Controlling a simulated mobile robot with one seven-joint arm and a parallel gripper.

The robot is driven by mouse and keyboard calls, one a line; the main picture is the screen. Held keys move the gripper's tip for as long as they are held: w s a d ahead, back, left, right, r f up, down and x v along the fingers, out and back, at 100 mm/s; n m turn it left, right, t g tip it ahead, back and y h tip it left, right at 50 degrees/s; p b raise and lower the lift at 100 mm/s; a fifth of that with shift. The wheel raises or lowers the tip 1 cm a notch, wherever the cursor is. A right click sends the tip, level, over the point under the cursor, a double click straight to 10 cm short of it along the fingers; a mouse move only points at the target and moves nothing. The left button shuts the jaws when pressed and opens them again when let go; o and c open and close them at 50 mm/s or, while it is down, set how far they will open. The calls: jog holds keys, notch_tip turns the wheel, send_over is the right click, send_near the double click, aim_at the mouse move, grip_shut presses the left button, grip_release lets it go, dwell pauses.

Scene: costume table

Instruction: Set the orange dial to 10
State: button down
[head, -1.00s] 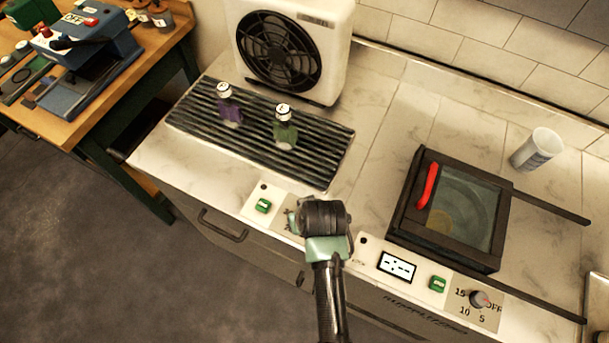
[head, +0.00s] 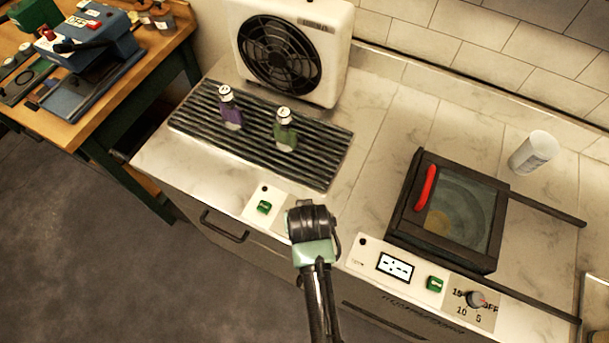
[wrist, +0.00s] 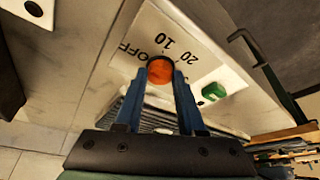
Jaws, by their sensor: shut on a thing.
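The orange dial (wrist: 160,70) shows in the wrist view on a white panel marked OFF, 10 and 20. My gripper (wrist: 161,76) has its two blue fingers on either side of the dial and is shut on it. The dial's pointer mark is too small to read, so I cannot tell its setting. In the head view my gripper (head: 312,222) is over the counter's front panel, left of the socket, and hides the dial.
A green switch (wrist: 212,91) is beside the dial. Right of my gripper are a socket (head: 395,267), another green switch (head: 436,284) and a grey dial (head: 475,299). A glass-lidded box (head: 408,222) with a red handle and a rack (head: 320,172) with two bottles stand behind.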

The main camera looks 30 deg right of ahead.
jog(key=m, duration=0.2)
jog(key=m+g+h+p, duration=0.1)
jog(key=m, duration=0.1)
jog(key=shift+w+a+m+h, duration=0.1)
jog(key=shift+a+m+h, duration=0.05)
jog(key=shift+m+h, duration=0.15)
jog(key=shift+w+a+m+g+h+b, duration=0.15)
jog(key=shift+m+g+h, duration=0.15)
jog(key=shift+m, duration=0.85)
jog(key=shift+d+m+g+h+b, duration=0.15)
jog(key=shift+m+g, duration=0.25)
jog(key=shift+m, duration=0.75)
jog(key=shift+a, duration=0.1)
jog(key=c, duration=0.5)
grip_release()
jog(key=shift+r, duration=0.1)
jog(key=b+v, duration=0.1)
jog(key=v, duration=1.1)
jog(key=shift+a+r, duration=0.15)
jog(key=shift+r, duration=0.2)
